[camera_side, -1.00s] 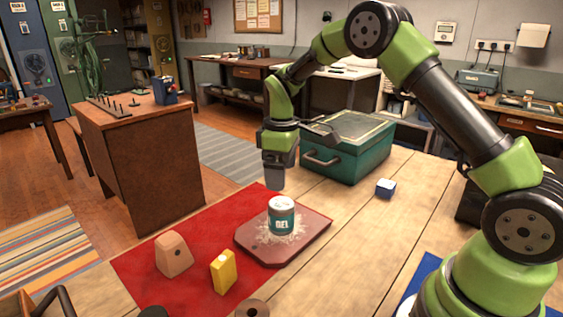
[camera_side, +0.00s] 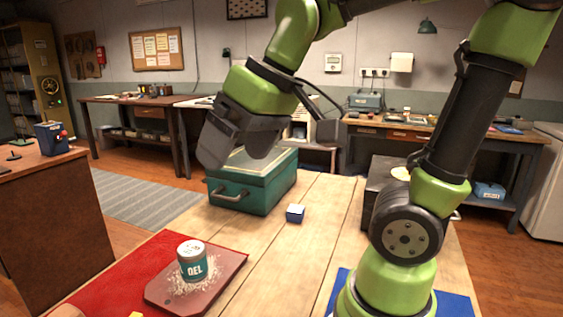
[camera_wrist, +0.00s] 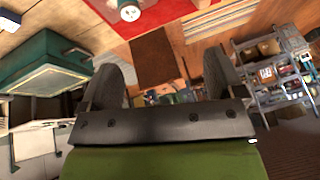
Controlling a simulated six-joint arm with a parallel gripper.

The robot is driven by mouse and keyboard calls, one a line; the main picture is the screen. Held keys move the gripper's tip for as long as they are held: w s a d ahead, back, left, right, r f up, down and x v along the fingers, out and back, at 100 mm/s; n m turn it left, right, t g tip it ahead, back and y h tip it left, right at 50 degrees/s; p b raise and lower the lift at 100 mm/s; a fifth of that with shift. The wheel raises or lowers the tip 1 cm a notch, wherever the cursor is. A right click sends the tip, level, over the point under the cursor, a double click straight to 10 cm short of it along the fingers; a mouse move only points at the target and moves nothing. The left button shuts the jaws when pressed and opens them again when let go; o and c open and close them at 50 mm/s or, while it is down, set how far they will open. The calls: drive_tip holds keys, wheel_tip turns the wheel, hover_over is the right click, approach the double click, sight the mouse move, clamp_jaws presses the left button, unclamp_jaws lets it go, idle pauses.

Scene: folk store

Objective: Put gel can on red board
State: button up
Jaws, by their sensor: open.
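The gel can (camera_side: 192,260), white-lidded with a teal label, stands upright on the reddish board (camera_side: 222,284). Pale crumbs lie around its foot. The board lies partly on a red cloth (camera_side: 150,262) on the wooden table. My gripper (camera_side: 222,158) is raised well above and behind the can, tilted, apart from everything. In the wrist view my gripper (camera_wrist: 163,78) shows two spread fingers with nothing between them. The can (camera_wrist: 130,10) shows there at the top edge, partly cut off.
A teal toolbox (camera_side: 250,190) stands behind the board. A dark box (camera_side: 378,190) stands farther right. The wooden table between board and cube is clear.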

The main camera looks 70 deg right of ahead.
drive_tip(key=s+a+f+m+t, duration=0.1)
drive_tip(key=s+m, duration=0.1)
drive_tip(key=s, duration=0.4)
drive_tip(key=shift+s+t+y, duration=0.2)
drive_tip(key=shift+t+y, duration=0.1)
drive_tip(key=shift+t, duration=0.1)
